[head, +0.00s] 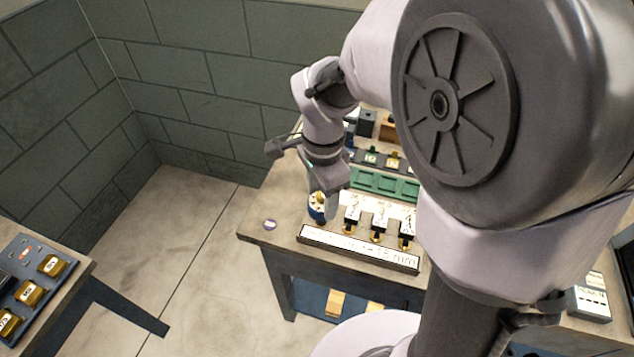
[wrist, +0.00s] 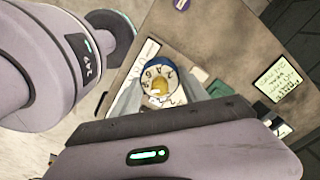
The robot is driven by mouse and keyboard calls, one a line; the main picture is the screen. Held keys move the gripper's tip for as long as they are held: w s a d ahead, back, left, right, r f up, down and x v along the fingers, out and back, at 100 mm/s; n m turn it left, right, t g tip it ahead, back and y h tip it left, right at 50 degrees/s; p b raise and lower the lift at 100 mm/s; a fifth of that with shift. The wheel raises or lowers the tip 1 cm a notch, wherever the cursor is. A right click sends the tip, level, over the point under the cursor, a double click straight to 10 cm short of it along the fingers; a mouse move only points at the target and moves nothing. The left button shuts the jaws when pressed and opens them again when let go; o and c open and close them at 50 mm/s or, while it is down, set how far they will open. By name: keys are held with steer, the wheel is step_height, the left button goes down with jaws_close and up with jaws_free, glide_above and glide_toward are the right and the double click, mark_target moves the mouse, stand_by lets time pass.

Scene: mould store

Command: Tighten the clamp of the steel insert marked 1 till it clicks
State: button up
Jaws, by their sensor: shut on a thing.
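My gripper (head: 326,207) is low over the table's left end. In the wrist view, its grey fingers (wrist: 162,92) are closed on either side of a round blue-rimmed dial (wrist: 159,82). The dial has a pale numbered face and a brass-coloured centre; it also shows in the head view (head: 317,203). I cannot tell whether it is a tool or part of a clamp. To its right, several dark blocks with white labels and brass feet (head: 379,222) stand in a row behind a long white lettered strip (head: 358,249). I cannot make out a mark 1 or any steel insert.
A green tray (head: 372,181) and other small items lie behind the row. A purple disc (head: 270,224) lies at the table's left corner. Another table at lower left holds a dark tray (head: 28,262) with brass-coloured pieces. Floor between the tables is clear.

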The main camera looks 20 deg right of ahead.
steer(key=shift+f+m, duration=0.1)
steer(key=shift+m, duration=0.3)
steer(key=shift+n, duration=0.6)
steer(key=shift+r+p, duration=2.3)
steer(key=shift+r, duration=0.35)
